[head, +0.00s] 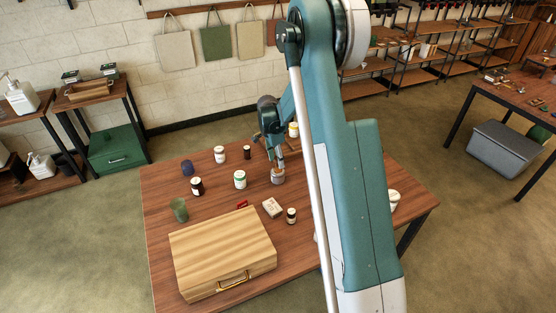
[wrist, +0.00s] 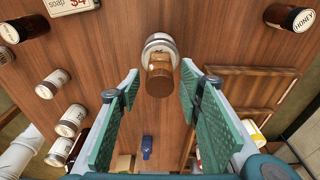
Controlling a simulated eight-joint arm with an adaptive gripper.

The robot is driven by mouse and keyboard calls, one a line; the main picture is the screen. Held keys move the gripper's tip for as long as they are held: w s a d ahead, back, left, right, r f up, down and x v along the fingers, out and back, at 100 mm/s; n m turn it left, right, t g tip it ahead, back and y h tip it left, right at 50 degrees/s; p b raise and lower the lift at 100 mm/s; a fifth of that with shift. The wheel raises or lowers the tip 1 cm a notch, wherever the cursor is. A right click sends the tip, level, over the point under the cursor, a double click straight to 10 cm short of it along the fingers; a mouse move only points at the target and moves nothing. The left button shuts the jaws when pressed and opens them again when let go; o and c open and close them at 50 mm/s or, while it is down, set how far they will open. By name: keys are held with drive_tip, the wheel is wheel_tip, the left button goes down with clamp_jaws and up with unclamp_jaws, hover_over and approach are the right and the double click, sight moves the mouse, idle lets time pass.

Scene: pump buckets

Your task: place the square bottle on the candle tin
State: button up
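The pale candle tin (wrist: 160,42) stands on the wooden table, straight ahead of my gripper in the wrist view; in the head view it shows (head: 278,178) below the fingers. The amber square bottle (wrist: 159,77) overlaps the tin's near side in the wrist view and seems to rest on it. Whether its base sits fully on the lid is hard to tell. My gripper (wrist: 160,84) has its green-padded fingers spread to both sides of the bottle, with clear gaps on each side. In the head view my gripper (head: 276,154) is small, just above the tin, and the bottle is hard to make out.
A white soap box (head: 272,207), a dark jar (head: 291,215) and a white jar (head: 240,179) stand near the tin. A wooden case (head: 222,252) fills the table's front left. A honey jar (wrist: 288,17) and a wooden tray (wrist: 245,90) are to the right in the wrist view.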

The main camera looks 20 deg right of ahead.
drive_tip(key=shift+r, duration=0.1)
wheel_tip(320, 180, up, 12)
drive_tip(key=a, duration=0.1)
drive_tip(key=shift+a, duration=0.4)
idle(0.6)
